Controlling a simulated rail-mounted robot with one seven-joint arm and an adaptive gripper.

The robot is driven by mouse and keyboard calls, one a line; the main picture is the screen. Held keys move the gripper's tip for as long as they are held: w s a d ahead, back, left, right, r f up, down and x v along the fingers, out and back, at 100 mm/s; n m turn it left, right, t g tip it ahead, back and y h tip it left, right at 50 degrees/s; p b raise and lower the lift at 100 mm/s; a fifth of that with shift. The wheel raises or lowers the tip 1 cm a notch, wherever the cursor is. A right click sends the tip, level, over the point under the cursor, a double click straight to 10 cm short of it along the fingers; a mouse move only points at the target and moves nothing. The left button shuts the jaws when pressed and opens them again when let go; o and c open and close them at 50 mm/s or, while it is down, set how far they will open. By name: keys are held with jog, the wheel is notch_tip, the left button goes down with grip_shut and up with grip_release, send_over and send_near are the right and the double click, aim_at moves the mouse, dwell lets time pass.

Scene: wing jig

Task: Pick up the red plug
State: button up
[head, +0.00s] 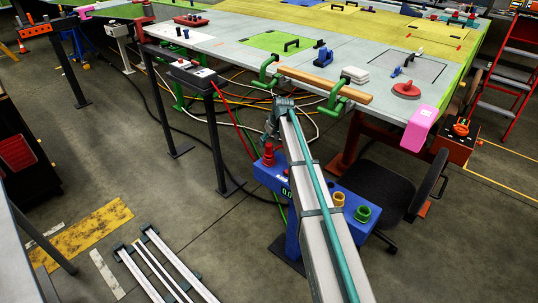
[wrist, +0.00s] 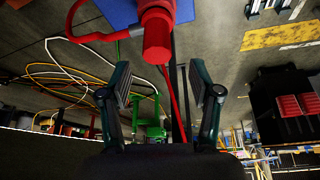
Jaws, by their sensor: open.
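The red plug (head: 268,155) stands at the left end of a blue box (head: 335,203) with a small digital display. In the wrist view the red plug (wrist: 157,38) is at the top centre, with a red cable running off to the left. My gripper (head: 270,130) is just above the plug in the head view, partly hidden by my arm. In the wrist view my gripper (wrist: 158,82) has its two fingers spread wide, with nothing between the pads. The plug shows beyond the fingertips, apart from them.
A yellow socket (head: 338,199) and a green socket (head: 362,213) are on the box's right part. The jig table (head: 215,42) with green clamps (head: 335,98) lies behind. A black chair (head: 390,190) stands right of the box. Cables cross the floor; floor at left is partly clear.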

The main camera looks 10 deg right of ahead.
aim_at(269, 145)
jog(key=shift+d+p+x, duration=0.2)
jog(key=shift+p+x, duration=0.3)
jog(key=shift+x, duration=1.85)
jog(key=shift+s, duration=0.2)
grip_shut()
jog(key=shift+r, duration=0.1)
jog(key=shift+r+b, duration=0.3)
jog(key=shift+r, duration=0.2)
jog(key=s+r, duration=1.4)
jog(key=shift+r, duration=0.35)
